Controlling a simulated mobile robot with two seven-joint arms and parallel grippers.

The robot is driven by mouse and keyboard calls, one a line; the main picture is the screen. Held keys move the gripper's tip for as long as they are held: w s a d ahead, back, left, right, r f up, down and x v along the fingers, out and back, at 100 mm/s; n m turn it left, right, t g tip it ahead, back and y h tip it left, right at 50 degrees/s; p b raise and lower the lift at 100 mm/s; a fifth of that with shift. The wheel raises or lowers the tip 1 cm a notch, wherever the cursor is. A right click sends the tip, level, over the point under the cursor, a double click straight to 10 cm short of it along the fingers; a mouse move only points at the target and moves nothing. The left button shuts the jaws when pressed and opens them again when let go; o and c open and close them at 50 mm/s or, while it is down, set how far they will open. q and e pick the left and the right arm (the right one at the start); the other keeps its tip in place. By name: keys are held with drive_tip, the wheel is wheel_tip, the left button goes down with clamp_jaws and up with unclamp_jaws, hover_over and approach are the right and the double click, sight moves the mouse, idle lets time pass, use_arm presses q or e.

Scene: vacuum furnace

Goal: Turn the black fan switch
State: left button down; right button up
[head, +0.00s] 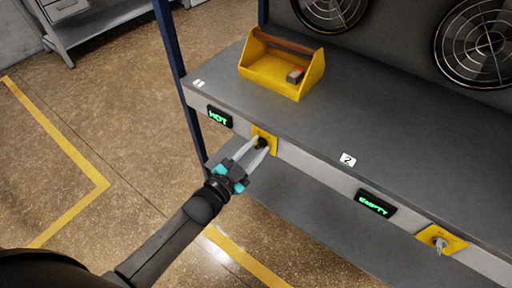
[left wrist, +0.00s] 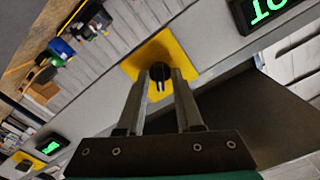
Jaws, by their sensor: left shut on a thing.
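The black fan switch (head: 261,143) sits on a yellow plate (head: 268,134) on the front edge of the bench, right of the HOT display. My left gripper (head: 257,148) reaches it from the front, with its two fingers on either side of the knob. In the left wrist view the switch (left wrist: 160,72) shows between the fingertips (left wrist: 161,80), with a pale mark on its face, and the fingers are shut on it. The yellow plate (left wrist: 184,55) looks tilted there. My right gripper is not in view.
A green HOT display (head: 219,117) and an EMPTY display (head: 376,204) are on the bench front. A second yellow plate with a silver switch (head: 439,243) is at right. A yellow tote (head: 268,75) stands on the bench (head: 340,115). Two fans (head: 478,45) are behind. A blue post (head: 170,50) rises nearby.

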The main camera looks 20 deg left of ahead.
use_arm(q)
drive_tip(key=c, duration=0.9)
unclamp_jaws()
drive_tip(key=shift+s, duration=0.1)
drive_tip(key=p+v, duration=0.1)
drive_tip(key=v, duration=1.4)
